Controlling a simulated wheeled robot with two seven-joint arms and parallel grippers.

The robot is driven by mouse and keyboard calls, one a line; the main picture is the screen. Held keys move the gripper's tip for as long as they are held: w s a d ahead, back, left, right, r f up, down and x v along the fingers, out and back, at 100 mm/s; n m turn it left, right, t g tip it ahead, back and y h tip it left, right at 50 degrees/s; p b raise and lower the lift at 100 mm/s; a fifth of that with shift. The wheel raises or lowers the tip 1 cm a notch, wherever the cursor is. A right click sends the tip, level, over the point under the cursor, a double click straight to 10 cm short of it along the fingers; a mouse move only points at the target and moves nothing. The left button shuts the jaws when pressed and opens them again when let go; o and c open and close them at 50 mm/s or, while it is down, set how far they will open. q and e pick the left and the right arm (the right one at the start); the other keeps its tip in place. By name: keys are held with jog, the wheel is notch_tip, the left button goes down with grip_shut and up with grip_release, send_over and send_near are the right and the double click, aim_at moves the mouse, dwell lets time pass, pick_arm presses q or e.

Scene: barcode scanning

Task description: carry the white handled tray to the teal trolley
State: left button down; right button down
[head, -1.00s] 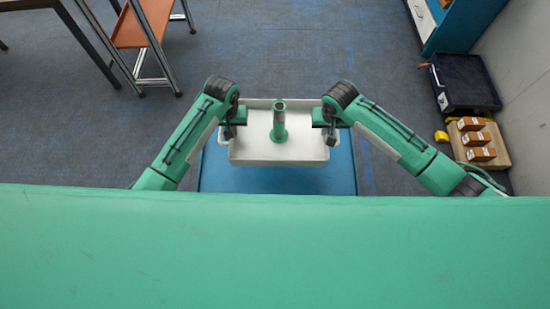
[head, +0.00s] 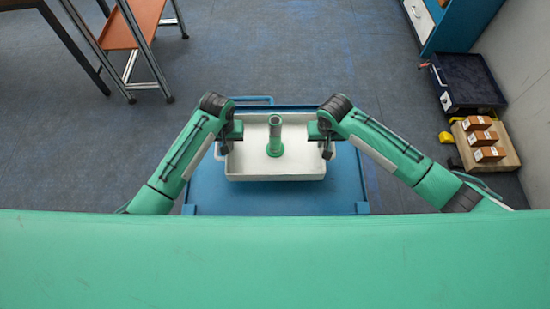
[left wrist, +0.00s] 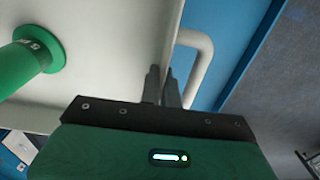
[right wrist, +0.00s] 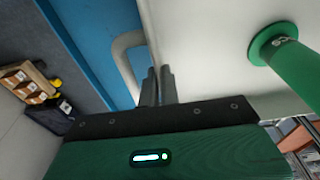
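The white handled tray (head: 240,174) is over the blue flat top of the trolley (head: 340,195), near its far side; whether they touch I cannot tell. A green cylinder with a flanged base (head: 275,140) stands in the tray. My left gripper (head: 228,146) is at the tray's left end and my right gripper (head: 325,146) at its right end. In the left wrist view the fingers (left wrist: 162,87) close on the tray's rim beside a white loop handle (left wrist: 200,65). The right wrist view shows the right fingers (right wrist: 157,87) likewise, beside the other handle (right wrist: 122,62).
A blue push bar (head: 252,99) shows at the trolley's far edge. An orange-topped cart with metal legs (head: 133,30) stands at the far left. At the right are a wooden pallet with small boxes (head: 508,158), a dark case (head: 466,82) and a wall. The floor beyond the trolley is clear.

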aim_at(320, 150)
pick_arm(q)
jog(key=shift+f, duration=0.1)
pick_arm(e)
jog(key=shift+f, duration=0.1)
